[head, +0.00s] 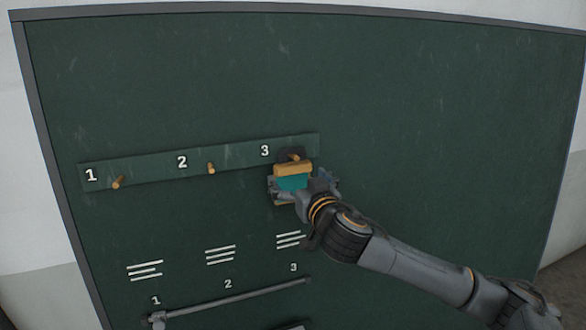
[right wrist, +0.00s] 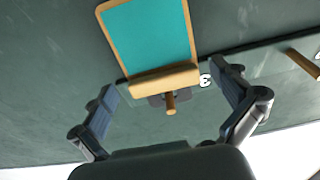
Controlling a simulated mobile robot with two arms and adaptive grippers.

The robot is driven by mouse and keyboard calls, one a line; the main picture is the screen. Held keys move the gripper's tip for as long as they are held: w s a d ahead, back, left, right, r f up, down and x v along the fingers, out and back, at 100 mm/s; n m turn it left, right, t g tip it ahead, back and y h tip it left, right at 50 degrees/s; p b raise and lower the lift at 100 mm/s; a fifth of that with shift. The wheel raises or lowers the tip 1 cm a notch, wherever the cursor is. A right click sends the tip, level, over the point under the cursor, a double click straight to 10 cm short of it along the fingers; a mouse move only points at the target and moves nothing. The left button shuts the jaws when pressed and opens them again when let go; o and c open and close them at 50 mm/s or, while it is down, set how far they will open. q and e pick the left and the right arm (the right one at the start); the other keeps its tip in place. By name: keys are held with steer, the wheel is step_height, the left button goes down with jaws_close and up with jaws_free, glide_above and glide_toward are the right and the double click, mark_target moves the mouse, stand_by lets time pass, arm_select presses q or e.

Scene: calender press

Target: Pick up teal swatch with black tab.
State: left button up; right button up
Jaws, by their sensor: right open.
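The teal swatch (head: 292,183) hangs at peg 3 on the dark green board, with a tan bar across its top. Its black tab (head: 288,153) shows around the peg. My right gripper (head: 304,187) is in front of the swatch and partly hides it. In the right wrist view, which is upside down, the swatch (right wrist: 150,35) has a tan frame, and its black tab (right wrist: 155,101) is at the peg. The open fingers of my right gripper (right wrist: 164,97) show on either side of the bar and tab, apart from them. My left gripper is not in view.
Peg 1 (head: 117,182) and peg 2 (head: 211,168) are bare on the numbered strip (head: 145,173). A grey rail (head: 230,299) runs below, near small numbers. The board (head: 430,110) is clear above and to the right of the swatch.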

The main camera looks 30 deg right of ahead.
mark_target(296, 174)
steer(key=shift+x, duration=1.55)
steer(key=shift+s, duration=0.1)
steer(key=shift+c, duration=0.6)
steer(key=c, duration=0.9)
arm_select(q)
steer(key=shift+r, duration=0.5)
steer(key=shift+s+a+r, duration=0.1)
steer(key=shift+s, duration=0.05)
arm_select(e)
steer(key=shift+r, duration=0.15)
